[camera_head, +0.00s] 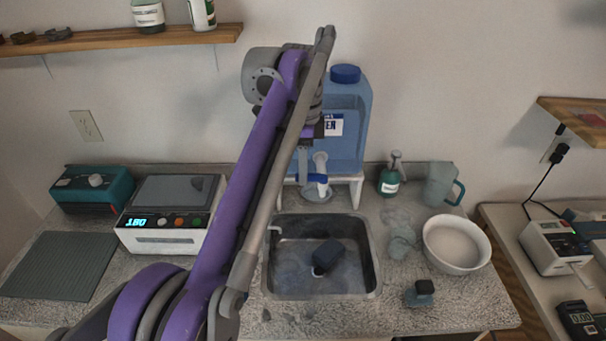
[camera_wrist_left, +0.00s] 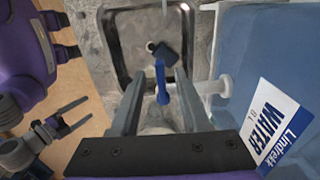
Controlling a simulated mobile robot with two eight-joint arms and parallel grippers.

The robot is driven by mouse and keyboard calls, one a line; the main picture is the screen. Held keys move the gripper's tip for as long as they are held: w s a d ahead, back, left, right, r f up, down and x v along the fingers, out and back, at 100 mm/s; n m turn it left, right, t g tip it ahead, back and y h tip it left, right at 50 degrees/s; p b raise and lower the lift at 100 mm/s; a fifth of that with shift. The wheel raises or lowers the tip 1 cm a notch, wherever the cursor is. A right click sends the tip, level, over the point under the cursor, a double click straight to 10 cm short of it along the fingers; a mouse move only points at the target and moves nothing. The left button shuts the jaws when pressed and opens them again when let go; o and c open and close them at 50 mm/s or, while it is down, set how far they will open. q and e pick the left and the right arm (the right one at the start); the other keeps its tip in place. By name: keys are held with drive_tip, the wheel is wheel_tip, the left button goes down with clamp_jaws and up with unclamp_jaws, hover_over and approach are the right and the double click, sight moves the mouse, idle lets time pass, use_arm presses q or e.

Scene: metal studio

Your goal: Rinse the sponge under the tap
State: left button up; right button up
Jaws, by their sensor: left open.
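The sponge (camera_head: 327,255), a dark blue block, lies tilted in the sink (camera_head: 378,262). It also shows in the left wrist view (camera_wrist_left: 166,53). The tap (camera_head: 318,178), white with a blue lever, is low on the blue water jug (camera_head: 352,105). My left gripper (camera_head: 304,165) is open and empty in front of the jug at the tap. In the left wrist view its fingers stand either side of the blue lever (camera_wrist_left: 160,82); whether they touch it is unclear. My right gripper (camera_wrist_left: 78,117) shows open and empty in the left wrist view.
A white bowl (camera_head: 456,244), a grey jug (camera_head: 441,185), a green bottle (camera_head: 389,180) and a small dark-topped item (camera_head: 420,294) stand right of the sink. A white device (camera_head: 170,215) and a grey ribbed mat (camera_head: 58,264) are left. My left arm crosses the counter.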

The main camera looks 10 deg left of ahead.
use_arm(q)
drive_tip(key=shift+f, duration=0.35)
clamp_jaws()
